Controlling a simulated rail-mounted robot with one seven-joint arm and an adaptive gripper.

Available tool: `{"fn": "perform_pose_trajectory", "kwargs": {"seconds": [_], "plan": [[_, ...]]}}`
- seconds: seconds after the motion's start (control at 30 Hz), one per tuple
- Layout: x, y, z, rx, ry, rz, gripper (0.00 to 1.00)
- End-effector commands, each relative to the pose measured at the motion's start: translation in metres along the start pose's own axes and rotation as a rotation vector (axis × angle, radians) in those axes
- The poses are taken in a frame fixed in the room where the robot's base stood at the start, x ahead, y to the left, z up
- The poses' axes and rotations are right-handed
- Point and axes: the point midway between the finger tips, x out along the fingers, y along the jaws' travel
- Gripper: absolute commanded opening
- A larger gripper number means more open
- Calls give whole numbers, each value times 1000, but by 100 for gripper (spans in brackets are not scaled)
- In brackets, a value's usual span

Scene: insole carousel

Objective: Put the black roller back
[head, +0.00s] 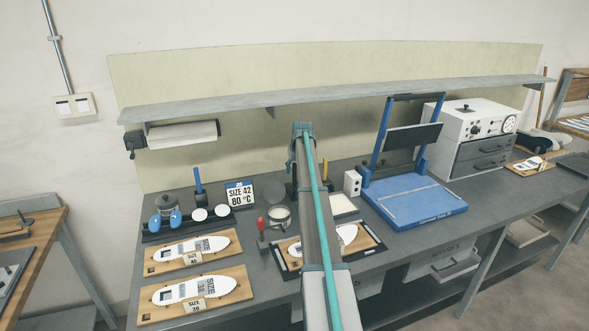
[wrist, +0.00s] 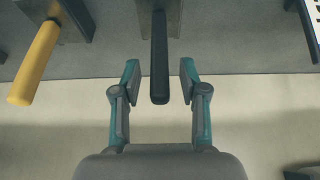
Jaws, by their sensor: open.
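A black handle (wrist: 159,60), which looks like the black roller's, points toward the camera in the wrist view. Its far end is at a dark grey holder (wrist: 175,27); I cannot tell whether it is fully seated. My gripper (wrist: 159,82) is open, with one finger on each side of the black handle's end and a gap on both sides. A yellow handle (wrist: 35,63) stands at the left, at a similar holder. In the head view my arm covers the gripper; a dark piece (head: 290,189) shows beside the arm.
A size sign (head: 240,194) stands on the grey bench (head: 230,255), left of my arm. A blue press (head: 415,204) and small white box (head: 352,183) are on the right. A shelf (head: 340,92) runs above. Insole boards (head: 235,284) lie in front.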

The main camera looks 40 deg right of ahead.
Motion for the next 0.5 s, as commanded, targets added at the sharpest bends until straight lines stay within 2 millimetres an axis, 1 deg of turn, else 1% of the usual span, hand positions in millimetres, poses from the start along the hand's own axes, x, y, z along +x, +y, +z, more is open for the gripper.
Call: {"fn": "perform_pose_trajectory", "kwargs": {"seconds": [0.17,0.27,0.5], "plan": [[-12,0,0,0,1,0,43],[-28,0,0,0,3,1,43],[-74,0,0,0,3,1,43]]}}
